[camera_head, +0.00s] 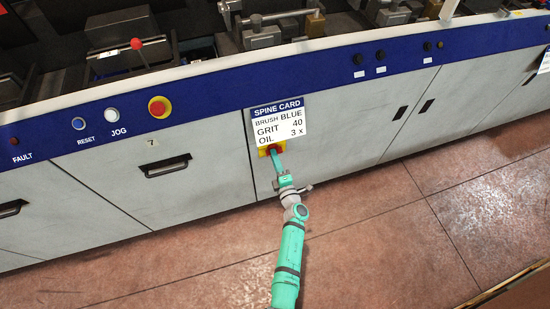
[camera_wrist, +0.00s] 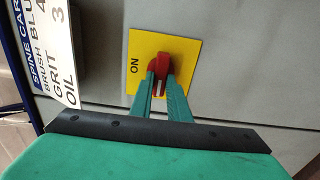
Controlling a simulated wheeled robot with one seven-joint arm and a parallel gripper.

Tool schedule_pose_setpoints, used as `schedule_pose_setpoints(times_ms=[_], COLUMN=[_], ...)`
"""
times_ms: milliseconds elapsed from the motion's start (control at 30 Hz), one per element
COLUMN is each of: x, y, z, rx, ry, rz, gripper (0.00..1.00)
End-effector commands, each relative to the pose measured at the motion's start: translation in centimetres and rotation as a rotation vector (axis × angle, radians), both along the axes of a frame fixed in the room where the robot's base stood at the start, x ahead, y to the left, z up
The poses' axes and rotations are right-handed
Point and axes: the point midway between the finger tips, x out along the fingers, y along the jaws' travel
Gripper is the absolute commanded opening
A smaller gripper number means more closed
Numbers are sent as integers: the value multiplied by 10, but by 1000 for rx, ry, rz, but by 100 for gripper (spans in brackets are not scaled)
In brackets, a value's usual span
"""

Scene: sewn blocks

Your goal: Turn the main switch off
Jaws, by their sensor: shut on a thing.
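The main switch is a red rotary knob (camera_wrist: 158,66) on a square yellow plate (camera_wrist: 182,45), fixed to the grey cabinet front. In the wrist view the word ON is readable on the plate, left of the knob. My gripper (camera_wrist: 160,82) is shut on the red knob, with one green finger on each side. In the head view my gripper (camera_head: 276,158) reaches the yellow plate (camera_head: 264,151) just under the spine card, and hides most of the knob. Any OFF mark is hidden or out of view.
The white spine card (camera_head: 279,121) hangs directly above the switch. A red emergency button (camera_head: 158,107), a JOG button (camera_head: 112,115) and a RESET button (camera_head: 78,124) sit on the blue strip to the left. The tiled floor (camera_head: 380,240) in front is clear.

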Motion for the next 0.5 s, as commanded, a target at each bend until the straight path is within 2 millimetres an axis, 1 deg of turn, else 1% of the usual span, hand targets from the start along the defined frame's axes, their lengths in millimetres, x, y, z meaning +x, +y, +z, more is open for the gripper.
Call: schedule_pose_setpoints(times_ms=[300, 333, 400, 500], x=[-1, -1, -1, -1], y=[0, 0, 0, 0], z=[-1, -1, -1, -1], rx=[-3, -3, -3, -3], ry=[1, 1, 1, 1], rz=[1, 1, 0, 0], gripper=[0, 20, 34, 34])
